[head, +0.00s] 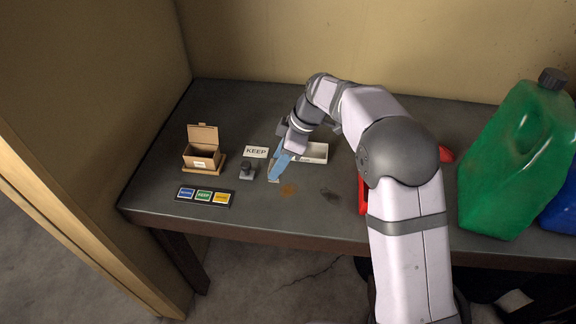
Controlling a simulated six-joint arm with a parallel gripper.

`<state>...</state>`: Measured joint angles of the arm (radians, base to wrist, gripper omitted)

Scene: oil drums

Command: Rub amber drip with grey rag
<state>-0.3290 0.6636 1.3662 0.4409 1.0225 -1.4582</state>
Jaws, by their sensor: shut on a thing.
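The amber drip (288,190) is a small brownish-orange patch on the dark table, right of my fingertips. My gripper (275,177) points down at the table just left of the drip and looks apart from it. Its long blue fingers are shut on a small light-grey thing at their tips, seemingly the grey rag (273,181). The rag is mostly hidden and too small to see clearly. I cannot tell whether it touches the table.
Left are an open brown box (202,160), a dark block (247,171), a KEEP card (256,152) and a coloured-label strip (204,197). A white tray (314,153) stands behind the gripper. A dark smudge (331,195) lies right of the drip. A green canister (515,165) stands far right.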

